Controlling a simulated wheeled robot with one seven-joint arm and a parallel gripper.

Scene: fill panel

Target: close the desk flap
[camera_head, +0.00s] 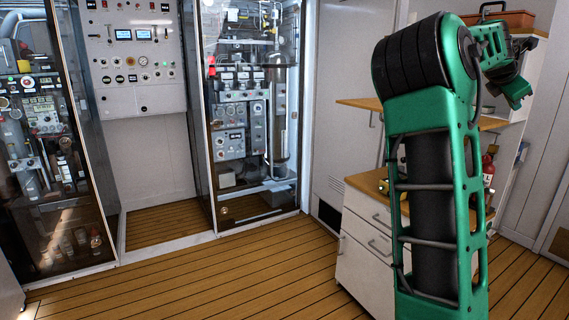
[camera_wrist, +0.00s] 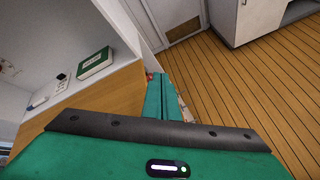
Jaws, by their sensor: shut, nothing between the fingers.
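The desk flap (camera_head: 360,104) is a wooden board lying about level, folded out from the white cabinet at the right of the head view. My arm hides its middle part. In the wrist view the flap (camera_wrist: 105,98) fills the left, with its edge running next to my fingers. My gripper (camera_wrist: 164,82) is shut and empty, beside or over that edge; I cannot tell whether it touches. In the head view my gripper (camera_head: 517,93) is at the upper right, near the flap's right part.
A green book (camera_wrist: 95,63) lies in the compartment behind the flap, with small items beside it. A white drawer unit (camera_head: 365,245) with a wooden top stands below. A red bottle (camera_head: 488,170) is on that top. The plank floor (camera_head: 230,275) to the left is clear.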

